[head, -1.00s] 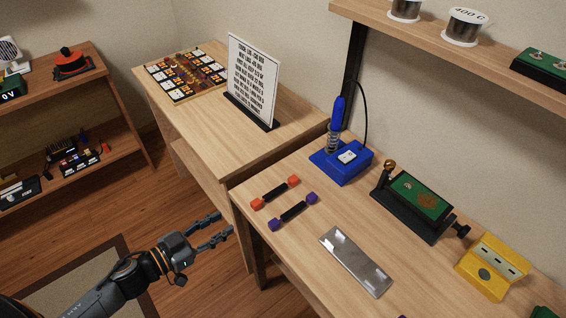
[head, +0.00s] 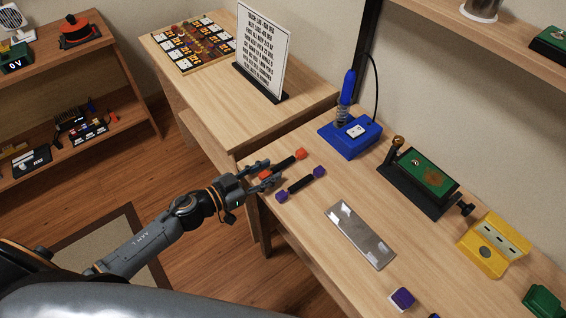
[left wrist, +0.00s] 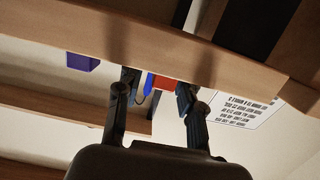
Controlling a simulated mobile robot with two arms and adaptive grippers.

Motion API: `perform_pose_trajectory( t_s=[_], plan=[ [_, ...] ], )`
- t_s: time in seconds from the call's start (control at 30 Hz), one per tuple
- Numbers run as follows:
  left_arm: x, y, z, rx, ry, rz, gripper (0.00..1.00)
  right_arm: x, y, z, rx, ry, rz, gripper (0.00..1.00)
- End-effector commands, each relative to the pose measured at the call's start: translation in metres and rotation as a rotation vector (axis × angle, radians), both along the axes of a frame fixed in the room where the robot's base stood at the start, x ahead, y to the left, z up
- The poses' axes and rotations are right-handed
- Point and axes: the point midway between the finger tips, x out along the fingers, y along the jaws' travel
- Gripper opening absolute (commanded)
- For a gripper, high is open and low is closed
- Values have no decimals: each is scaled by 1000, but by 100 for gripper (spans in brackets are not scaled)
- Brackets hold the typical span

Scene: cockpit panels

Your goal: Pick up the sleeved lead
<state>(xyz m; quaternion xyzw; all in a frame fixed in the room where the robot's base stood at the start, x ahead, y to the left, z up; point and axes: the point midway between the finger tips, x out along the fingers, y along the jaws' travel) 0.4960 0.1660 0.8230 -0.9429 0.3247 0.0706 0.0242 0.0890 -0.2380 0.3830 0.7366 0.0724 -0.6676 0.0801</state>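Two short leads with black middles lie side by side on the workbench. One has orange ends (head: 285,163); the other has purple ends (head: 301,184). I cannot tell which one is meant by the sleeved lead. My left gripper (head: 266,177) is at the bench's front edge, at the near end of the orange-ended lead. In the left wrist view its fingers (left wrist: 157,92) are apart, with an orange-red end (left wrist: 174,83) showing between them. Contact cannot be made out. A purple end (left wrist: 82,62) shows to the left there. My right gripper is not in view.
A blue soldering stand (head: 349,138), a grey metal plate (head: 360,235), a board holder (head: 420,185) and a yellow block (head: 492,246) stand on the bench. A printed sign (head: 262,52) stands on the farther table. The bench's front edge is just under my gripper.

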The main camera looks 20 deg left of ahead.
Motion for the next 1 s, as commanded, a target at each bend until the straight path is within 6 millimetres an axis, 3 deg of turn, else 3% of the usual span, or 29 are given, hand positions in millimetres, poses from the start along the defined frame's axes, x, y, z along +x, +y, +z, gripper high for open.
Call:
perform_pose_trajectory(
  t_s=[0.2,0.47,0.5,0.7,1.0],
  plan=[
    [24,-17,-4,0,-2,1,38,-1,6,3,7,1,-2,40],
    [26,-20,-6,1,-1,1,38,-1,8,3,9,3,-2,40],
    [26,-20,-6,1,-1,1,36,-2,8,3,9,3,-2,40],
    [26,-19,-6,1,-1,1,0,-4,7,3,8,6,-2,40],
    [26,-19,-6,0,-1,1,0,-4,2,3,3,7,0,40]
  ],
)
